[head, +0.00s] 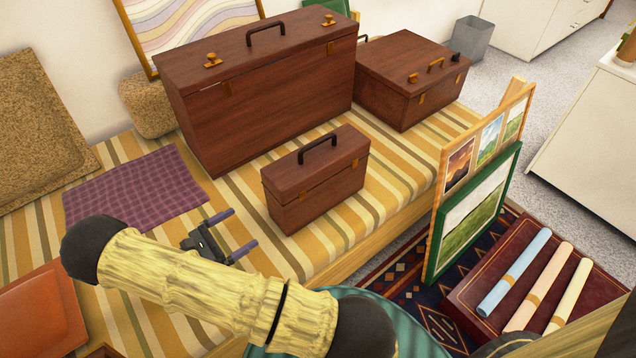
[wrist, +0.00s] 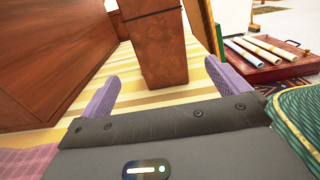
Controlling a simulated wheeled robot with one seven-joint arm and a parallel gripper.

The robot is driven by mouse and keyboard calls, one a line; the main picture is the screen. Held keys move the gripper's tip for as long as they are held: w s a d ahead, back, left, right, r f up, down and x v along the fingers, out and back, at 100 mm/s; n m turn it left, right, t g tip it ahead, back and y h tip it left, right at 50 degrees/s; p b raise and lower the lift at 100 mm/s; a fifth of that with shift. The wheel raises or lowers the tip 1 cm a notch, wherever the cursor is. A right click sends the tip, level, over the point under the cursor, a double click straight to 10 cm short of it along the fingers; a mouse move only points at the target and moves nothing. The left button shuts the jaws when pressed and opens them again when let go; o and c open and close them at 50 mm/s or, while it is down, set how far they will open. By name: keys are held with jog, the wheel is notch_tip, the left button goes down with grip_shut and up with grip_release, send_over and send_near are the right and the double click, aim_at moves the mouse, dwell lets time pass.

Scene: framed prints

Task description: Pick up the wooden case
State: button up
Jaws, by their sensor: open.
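Three brown wooden cases stand on a striped surface. The smallest wooden case (head: 315,185), upright with a black top handle, is nearest my gripper. A large wooden case (head: 270,100) with a black handle and brass latches stands behind it. A lower wooden case (head: 412,85) sits at the back right. My gripper (head: 233,232) is open and empty, just left of the smallest case and apart from it. In the wrist view, the smallest case (wrist: 154,45) is ahead between and beyond the purple fingers (wrist: 158,78). The large case (wrist: 55,55) fills the left side there.
A purple checked cloth (head: 138,188) lies left of the cases. Framed prints (head: 480,175) stand against the bench's right edge. A dark red box (head: 520,260) with several rolled papers is on the rug. An orange-brown item (head: 40,315) lies at lower left.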

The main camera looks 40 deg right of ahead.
aim_at(275, 208)
jog(key=d+b, duration=0.2)
jog(key=d, duration=0.4)
jog(key=d+b, duration=0.2)
jog(key=d, duration=0.4)
jog(key=shift+w+f, duration=0.1)
jog(key=shift+w, duration=0.1)
jog(key=shift+d, duration=0.1)
jog(key=shift+d, duration=0.15)
jog(key=shift+d+f+b, duration=0.1)
jog(key=shift+d+b, duration=0.2)
jog(key=d+b, duration=0.2)
jog(key=d, duration=0.1)
jog(key=shift+w+d+f, duration=0.2)
jog(key=shift+d, duration=0.05)
jog(key=shift+d+r, duration=0.15)
jog(key=shift+d, duration=0.3)
